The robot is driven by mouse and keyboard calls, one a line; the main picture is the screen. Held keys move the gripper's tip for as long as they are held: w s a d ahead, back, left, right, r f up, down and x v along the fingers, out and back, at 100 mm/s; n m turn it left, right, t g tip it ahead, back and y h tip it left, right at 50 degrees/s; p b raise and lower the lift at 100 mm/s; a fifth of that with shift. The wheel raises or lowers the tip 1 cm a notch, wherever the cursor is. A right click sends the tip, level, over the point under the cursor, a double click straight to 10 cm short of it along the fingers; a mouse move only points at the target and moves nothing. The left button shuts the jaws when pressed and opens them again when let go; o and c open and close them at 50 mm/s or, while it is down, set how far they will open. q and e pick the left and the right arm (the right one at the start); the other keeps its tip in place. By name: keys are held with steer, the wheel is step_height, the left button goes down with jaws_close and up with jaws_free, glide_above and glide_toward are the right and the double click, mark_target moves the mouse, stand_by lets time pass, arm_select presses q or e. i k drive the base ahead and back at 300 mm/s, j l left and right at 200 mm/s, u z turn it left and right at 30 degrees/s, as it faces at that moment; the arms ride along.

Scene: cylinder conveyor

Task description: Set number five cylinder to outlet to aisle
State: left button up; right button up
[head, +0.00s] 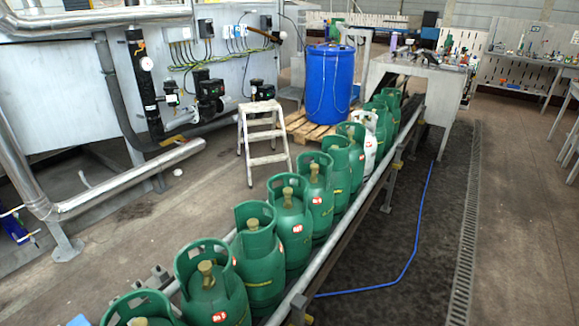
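Several green gas cylinders stand upright in one row on a conveyor (345,226) that runs from the lower left to the upper middle. The nearest cylinder (211,298) shown almost whole has a cut-out collar, a brass valve and a red-and-white label. Behind it stand another green cylinder (260,272), then one more (292,236) and one more (317,204). One white cylinder (366,153) stands among the green ones farther back. I see no readable number marking the fifth cylinder. The valve outlets are too small to tell their direction. Neither gripper is in view.
A grey step stool (262,137) stands left of the conveyor, near a blue drum (329,83) on a wooden pallet (300,127). A blue hose (411,255) lies on the floor to the right, before a drain grate (466,230). Floor right of the grate is clear.

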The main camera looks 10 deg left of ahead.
mark_target(218, 297)
steer(key=u, duration=1)
